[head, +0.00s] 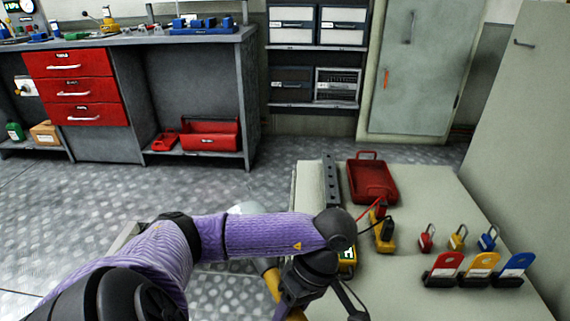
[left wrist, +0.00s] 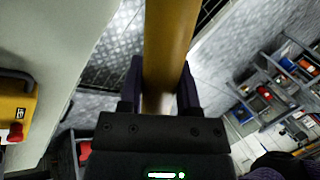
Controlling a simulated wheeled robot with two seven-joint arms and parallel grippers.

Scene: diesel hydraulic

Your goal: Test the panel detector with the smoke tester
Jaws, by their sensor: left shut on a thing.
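My left gripper (left wrist: 161,88) is shut on a yellow-orange cylinder, which looks like the smoke tester's pole (left wrist: 168,45). The pole runs between the two fingers and out of the top of the left wrist view. In the head view my left gripper (head: 290,290) is low at the centre, beside the near-left edge of the pale bench, and part of the yellow pole (head: 271,281) shows left of it. My forearm hides much of that area. A pale dome (head: 248,207) shows just behind the forearm; I cannot tell whether it belongs to the tester. I cannot make out the panel detector. My right gripper is not in view.
The pale bench (head: 420,215) carries a red tray (head: 372,181), a yellow meter (head: 383,232), padlocks and coloured tags. A yellow box (left wrist: 16,112) with a red button is close left of the gripper. A workbench with red drawers (head: 77,88) stands behind open metal floor.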

